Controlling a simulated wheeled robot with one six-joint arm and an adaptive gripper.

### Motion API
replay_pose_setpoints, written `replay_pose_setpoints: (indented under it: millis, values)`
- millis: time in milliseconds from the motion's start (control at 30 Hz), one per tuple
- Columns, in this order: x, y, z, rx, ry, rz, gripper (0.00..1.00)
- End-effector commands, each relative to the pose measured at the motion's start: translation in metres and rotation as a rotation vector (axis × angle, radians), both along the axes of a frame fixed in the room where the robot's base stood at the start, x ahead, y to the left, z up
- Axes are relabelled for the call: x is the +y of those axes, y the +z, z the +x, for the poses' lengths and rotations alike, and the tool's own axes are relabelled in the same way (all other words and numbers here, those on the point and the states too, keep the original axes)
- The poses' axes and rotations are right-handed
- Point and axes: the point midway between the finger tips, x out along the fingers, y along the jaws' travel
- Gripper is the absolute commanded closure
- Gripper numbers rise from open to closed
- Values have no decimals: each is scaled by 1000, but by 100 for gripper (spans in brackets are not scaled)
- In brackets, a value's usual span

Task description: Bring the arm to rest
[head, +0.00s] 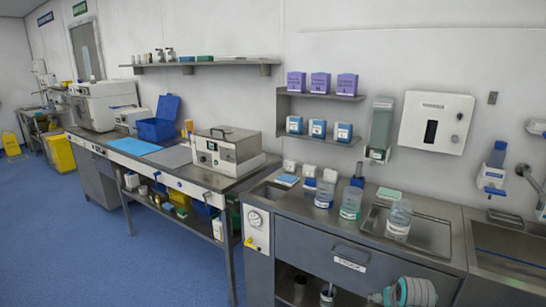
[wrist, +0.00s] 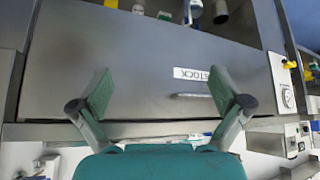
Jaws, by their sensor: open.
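My gripper (wrist: 163,92) is open in the wrist view, its two grey fingers with green pads spread wide and nothing between them. Beyond the fingers is the closed grey drawer front (wrist: 110,60) with a white label reading STOCK and a handle; it appears upside down in this view. In the head view, my gripper (head: 376,297) shows only in part at the bottom right edge, low in front of the counter, below the same drawer front (head: 305,248). Whether it touches the counter cannot be told.
The counter holds clear jars (head: 350,202) and a metal tray (head: 430,232). A steel box-shaped device (head: 228,152) and a blue bin (head: 158,125) stand on the bench to the left. An open shelf space lies under the drawer. The blue floor (head: 150,260) at left is clear.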

Motion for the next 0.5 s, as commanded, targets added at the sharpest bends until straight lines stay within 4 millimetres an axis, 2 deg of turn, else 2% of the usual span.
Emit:
replay_pose_setpoints:
  millis: [33, 200, 500]
  values:
    - [8, -18, -13, -9, 4, -2, 0]
    - [29, -62, -50, -58, 12, -11, 0]
    - [65, -117, -128, -146, 28, -25, 0]
